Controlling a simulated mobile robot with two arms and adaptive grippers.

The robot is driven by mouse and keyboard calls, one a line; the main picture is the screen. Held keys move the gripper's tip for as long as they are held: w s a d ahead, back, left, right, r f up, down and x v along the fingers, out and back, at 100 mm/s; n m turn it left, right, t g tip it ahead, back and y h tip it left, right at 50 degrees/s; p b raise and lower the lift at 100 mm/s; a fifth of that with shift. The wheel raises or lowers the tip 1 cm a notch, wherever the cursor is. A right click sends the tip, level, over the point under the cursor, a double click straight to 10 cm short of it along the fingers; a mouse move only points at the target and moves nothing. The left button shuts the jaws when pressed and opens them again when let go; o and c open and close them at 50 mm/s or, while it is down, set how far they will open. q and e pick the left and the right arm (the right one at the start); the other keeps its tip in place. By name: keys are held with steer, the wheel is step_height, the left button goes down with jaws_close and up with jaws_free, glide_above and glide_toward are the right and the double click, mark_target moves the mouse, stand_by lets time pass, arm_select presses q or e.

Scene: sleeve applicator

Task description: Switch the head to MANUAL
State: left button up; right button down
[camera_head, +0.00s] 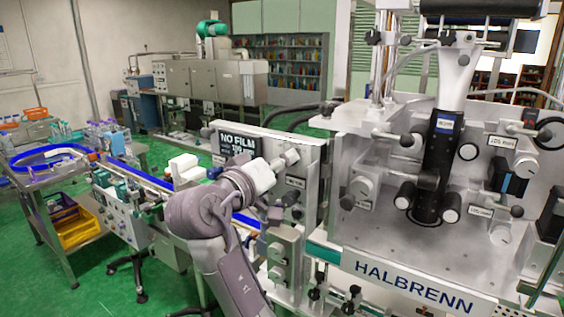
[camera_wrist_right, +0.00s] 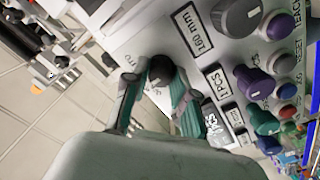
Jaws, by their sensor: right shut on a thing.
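My right gripper (camera_head: 278,166) reaches up to the light grey control panel (camera_head: 308,152) left of the machine head. In the right wrist view, its two teal-padded fingers (camera_wrist_right: 160,82) are closed around a dark round knob (camera_wrist_right: 162,70). A small label ending in "TO" (camera_wrist_right: 127,60) is partly visible beside the knob; the rest of its lettering is hidden. I cannot read which way the knob points, and no MANUAL lettering can be made out. In the head view the gripper hides the knob. My left gripper is not in view.
A "NO FILM" display (camera_head: 238,144) stands behind my gripper. The HALBRENN machine (camera_head: 415,285) fills the right; a conveyor (camera_head: 150,180) runs at left.

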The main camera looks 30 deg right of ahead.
steer(key=c, duration=0.9)
jaws_free()
steer(key=shift+c, duration=0.2)
steer(key=shift+a, duration=0.1)
steer(key=v, duration=0.7)
steer(key=shift+a, duration=0.15)
